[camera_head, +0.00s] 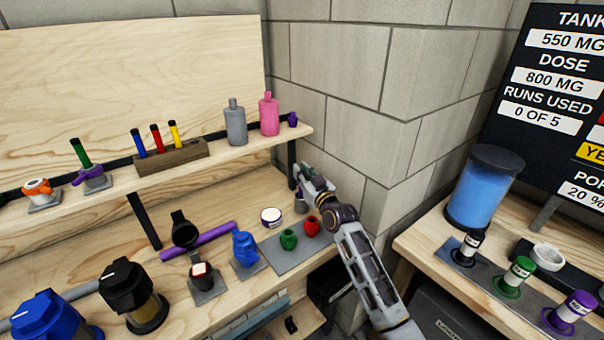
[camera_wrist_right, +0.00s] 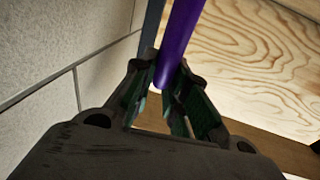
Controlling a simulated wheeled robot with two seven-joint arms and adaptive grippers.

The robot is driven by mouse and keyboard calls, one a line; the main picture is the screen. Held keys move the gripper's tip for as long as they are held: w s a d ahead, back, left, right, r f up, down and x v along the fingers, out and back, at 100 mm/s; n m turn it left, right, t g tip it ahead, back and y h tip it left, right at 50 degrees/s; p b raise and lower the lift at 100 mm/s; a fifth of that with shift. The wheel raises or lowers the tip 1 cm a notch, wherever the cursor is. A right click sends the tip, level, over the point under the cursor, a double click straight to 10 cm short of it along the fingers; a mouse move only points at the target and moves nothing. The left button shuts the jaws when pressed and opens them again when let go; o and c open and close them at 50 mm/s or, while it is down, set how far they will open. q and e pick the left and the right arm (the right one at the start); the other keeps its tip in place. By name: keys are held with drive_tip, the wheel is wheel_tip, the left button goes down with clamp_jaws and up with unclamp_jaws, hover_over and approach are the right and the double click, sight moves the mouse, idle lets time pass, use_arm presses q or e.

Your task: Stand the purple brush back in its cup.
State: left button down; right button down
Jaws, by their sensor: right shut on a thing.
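A purple shaft, which I take for the brush (camera_wrist_right: 181,38), shows in the right wrist view. Its near end lies between the fingers of my right gripper (camera_wrist_right: 166,92), which are shut on it. In the head view my right gripper (camera_head: 304,174) is just below the right end of the upper shelf, near the wall corner. The held brush cannot be made out there. A small purple piece (camera_head: 293,119) sits at that shelf end; I cannot tell if it is the cup. My left gripper is not in view.
The upper shelf (camera_head: 225,150) carries a grey bottle (camera_head: 236,122) and a pink bottle (camera_head: 269,115). A dark bracket (camera_wrist_right: 151,22) stands close beside the brush. On the bench are a purple rod (camera_head: 198,241), a green piece (camera_head: 288,239) and a red piece (camera_head: 312,226).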

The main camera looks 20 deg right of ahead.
drive_tip(key=shift+f, duration=0.3)
drive_tip(key=c, duration=1.3)
unclamp_jaws()
drive_tip(key=shift+v, duration=6)
drive_tip(key=shift+f, duration=0.1)
